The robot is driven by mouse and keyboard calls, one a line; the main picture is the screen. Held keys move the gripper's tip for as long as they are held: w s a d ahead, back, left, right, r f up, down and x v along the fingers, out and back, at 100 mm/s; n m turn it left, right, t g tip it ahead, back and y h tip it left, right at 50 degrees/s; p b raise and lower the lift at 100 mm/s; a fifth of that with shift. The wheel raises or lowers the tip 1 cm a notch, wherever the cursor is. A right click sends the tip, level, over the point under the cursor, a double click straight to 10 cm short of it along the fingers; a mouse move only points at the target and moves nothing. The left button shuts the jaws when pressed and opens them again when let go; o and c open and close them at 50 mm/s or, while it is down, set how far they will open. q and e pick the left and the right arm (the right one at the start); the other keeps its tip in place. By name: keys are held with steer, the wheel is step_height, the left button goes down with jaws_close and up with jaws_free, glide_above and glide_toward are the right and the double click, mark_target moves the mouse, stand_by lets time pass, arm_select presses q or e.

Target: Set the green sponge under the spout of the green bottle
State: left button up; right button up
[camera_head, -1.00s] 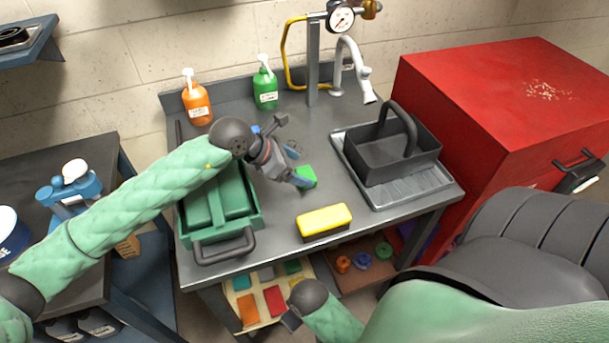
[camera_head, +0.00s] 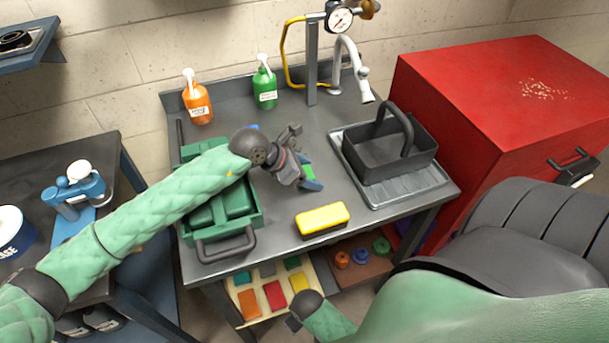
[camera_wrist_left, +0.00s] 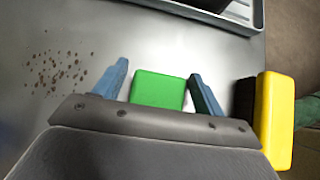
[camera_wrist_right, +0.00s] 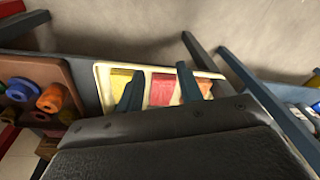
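The green sponge (camera_wrist_left: 158,90) lies on the grey worktop between the two blue fingers of my left gripper (camera_wrist_left: 160,88). The fingers are open, with a narrow gap on each side of the sponge. In the head view the sponge (camera_head: 307,170) is partly hidden by the left gripper (camera_head: 310,174). The green bottle (camera_head: 265,87), with a white pump spout, stands upright at the back of the worktop, left of the yellow hose. My right gripper (camera_wrist_right: 158,88) is open and empty, low in front of the table; its fingers are hidden in the head view.
A yellow sponge (camera_head: 322,219) lies close to the left gripper. An orange bottle (camera_head: 197,102) stands left of the green one. A green toolbox (camera_head: 222,228) is left, a dark caddy (camera_head: 388,157) on a tray right. Worktop before the green bottle looks mostly clear.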

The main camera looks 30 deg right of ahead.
arm_select(q)
steer(key=c, duration=0.8)
steer(key=shift+r, duration=0.1)
